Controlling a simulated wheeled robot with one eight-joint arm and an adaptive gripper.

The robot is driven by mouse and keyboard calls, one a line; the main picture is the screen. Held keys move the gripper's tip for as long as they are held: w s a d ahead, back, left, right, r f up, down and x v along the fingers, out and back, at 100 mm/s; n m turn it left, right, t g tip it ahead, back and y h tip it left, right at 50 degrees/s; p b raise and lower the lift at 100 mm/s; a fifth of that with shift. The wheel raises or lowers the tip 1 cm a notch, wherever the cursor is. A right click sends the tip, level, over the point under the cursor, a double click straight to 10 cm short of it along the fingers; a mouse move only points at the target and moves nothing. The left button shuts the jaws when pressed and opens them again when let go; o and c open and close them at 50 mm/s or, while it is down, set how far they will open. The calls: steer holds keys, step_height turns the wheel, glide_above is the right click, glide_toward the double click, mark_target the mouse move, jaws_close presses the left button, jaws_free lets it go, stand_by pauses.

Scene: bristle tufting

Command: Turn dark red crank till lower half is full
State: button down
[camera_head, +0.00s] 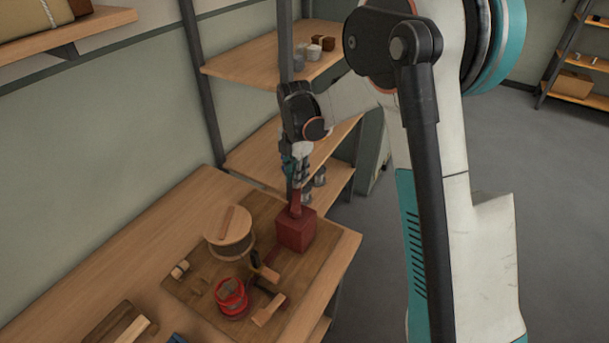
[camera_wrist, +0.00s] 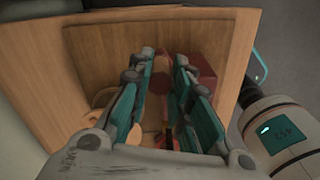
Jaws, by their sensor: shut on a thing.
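The dark red crank (camera_head: 295,208) stands up from a dark red box (camera_head: 297,236) near the right end of the workbench. My gripper (camera_head: 294,192) reaches down from above and is shut on the crank's upper part. In the wrist view, the gripper (camera_wrist: 163,62) has its two fingers either side of a dark red part (camera_wrist: 172,78), with the box (camera_wrist: 207,68) just to the right. The fingers hide much of the crank. A round wooden drum (camera_head: 228,236) stands left of the box. I cannot tell how full its lower half is.
A red round container (camera_head: 231,297) and small wooden-handled tools (camera_head: 269,309) lie close in front of the box on a dark board (camera_head: 190,283). Shelves (camera_head: 262,152) stand behind the bench. Open floor (camera_head: 560,200) lies to the right.

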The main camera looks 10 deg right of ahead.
steer(key=shift+w+a+n, duration=0.2)
steer(key=shift+a+n, duration=0.8)
steer(key=shift+a, duration=0.25)
steer(key=shift+a, duration=0.25)
steer(key=c, duration=1.4)
jaws_free()
steer(key=shift+a, duration=0.1)
steer(key=shift+c, duration=0.2)
steer(key=shift+r, duration=0.15)
step_height(320, 180, up, 12)
